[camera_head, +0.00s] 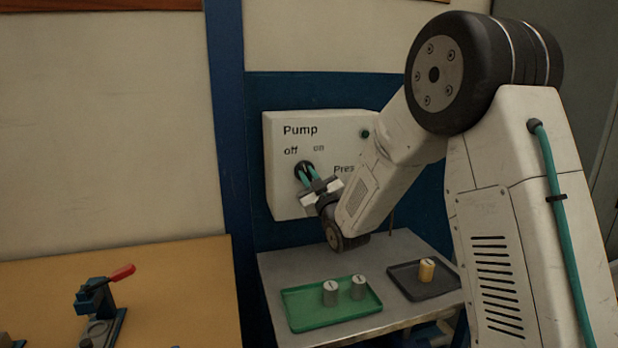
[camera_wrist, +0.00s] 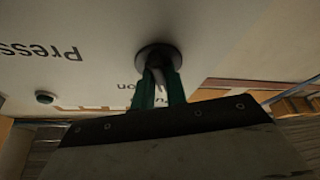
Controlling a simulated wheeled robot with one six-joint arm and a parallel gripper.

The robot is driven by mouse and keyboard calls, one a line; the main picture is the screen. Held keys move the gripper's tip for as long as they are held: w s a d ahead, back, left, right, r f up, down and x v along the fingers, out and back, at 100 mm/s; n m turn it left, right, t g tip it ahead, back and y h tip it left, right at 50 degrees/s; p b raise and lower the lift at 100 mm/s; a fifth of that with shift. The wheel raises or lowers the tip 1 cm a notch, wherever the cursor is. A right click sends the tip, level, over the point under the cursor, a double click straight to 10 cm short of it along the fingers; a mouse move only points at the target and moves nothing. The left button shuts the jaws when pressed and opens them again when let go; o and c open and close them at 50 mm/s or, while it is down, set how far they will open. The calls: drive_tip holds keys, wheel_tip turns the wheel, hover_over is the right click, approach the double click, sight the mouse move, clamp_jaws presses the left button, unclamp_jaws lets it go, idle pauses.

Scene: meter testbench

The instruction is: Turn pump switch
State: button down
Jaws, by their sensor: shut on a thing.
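The pump switch (camera_head: 303,167) is a dark round knob on a white panel (camera_head: 287,200) labelled "Pump", with "off" and "on" printed above the knob. My gripper (camera_head: 308,172) reaches the panel from the right, its green fingers at the knob. In the wrist view the dark round base of the switch (camera_wrist: 158,56) shows, and the two green fingers of my gripper (camera_wrist: 158,85) are shut on the switch's handle from both sides. The handle is mostly hidden between the fingers, so its exact angle is hard to tell.
A small round button (camera_head: 365,133) sits at the panel's upper right. Below is a grey table (camera_head: 290,265) with a green tray (camera_head: 300,315) holding two grey cylinders and a black tray (camera_head: 408,287) with a yellow cylinder. A red-handled clamp (camera_head: 100,300) stands on the wooden table at left.

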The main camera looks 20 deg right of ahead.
drive_tip(key=m+h, duration=0.2)
drive_tip(key=m, duration=0.1)
drive_tip(key=m+h, duration=0.1)
drive_tip(key=m, duration=0.3)
drive_tip(key=shift+a+m+h, duration=0.15)
drive_tip(key=shift+m+h, duration=0.15)
drive_tip(key=shift+h, duration=0.1)
drive_tip(key=m+h, duration=0.2)
drive_tip(key=m, duration=0.2)
drive_tip(key=m+h, duration=0.2)
drive_tip(key=m, duration=0.1)
drive_tip(key=shift+a+m+g, duration=0.1)
drive_tip(key=shift+m+g, duration=0.2)
drive_tip(key=shift+m, duration=0.1)
drive_tip(key=c, duration=1.4)
unclamp_jaws()
drive_tip(key=shift+c, duration=0.2)
drive_tip(key=v, duration=0.8)
